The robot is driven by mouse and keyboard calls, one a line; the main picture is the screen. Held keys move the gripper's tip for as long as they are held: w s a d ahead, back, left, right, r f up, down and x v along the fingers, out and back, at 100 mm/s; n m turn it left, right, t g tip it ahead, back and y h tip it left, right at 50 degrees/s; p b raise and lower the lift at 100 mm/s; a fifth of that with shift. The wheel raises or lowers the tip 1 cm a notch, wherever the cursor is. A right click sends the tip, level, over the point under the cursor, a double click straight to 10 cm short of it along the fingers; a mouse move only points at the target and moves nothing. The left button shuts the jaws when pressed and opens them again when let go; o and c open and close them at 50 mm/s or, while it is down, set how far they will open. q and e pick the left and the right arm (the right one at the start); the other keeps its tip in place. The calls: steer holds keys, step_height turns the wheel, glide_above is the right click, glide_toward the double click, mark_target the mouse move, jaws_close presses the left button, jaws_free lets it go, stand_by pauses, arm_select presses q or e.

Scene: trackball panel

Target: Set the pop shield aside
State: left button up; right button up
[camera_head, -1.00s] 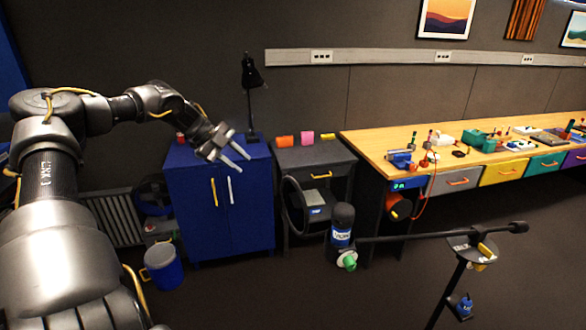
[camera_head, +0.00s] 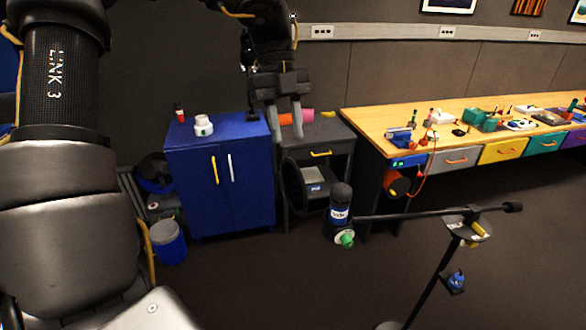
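The pop shield appears to be the dark round hoop (camera_head: 293,186), upright to the left of the microphone (camera_head: 340,205). The microphone hangs at the left end of a black boom arm (camera_head: 425,216), with a green knob (camera_head: 346,239) below it. My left gripper (camera_head: 287,136) points down in the picture just above the hoop. I cannot tell whether a fingertip touches the hoop's top. My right gripper is out of view.
A blue cabinet (camera_head: 221,187) carries a white jar (camera_head: 203,126) and a small red item. A dark side table (camera_head: 335,135) stands behind the hoop. A wooden workbench (camera_head: 400,118) with tools is at right. A blue bin (camera_head: 168,242) stands left.

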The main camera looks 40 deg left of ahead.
mark_target(292, 160)
arm_select(q)
steer(key=p+x, duration=0.1)
steer(key=x, duration=0.5)
steer(key=shift+s+d+f+p, duration=0.1)
steer(key=shift+f+p, duration=0.25)
steer(key=shift+d+f, duration=0.25)
steer(key=shift+f, duration=0.2)
jaws_close()
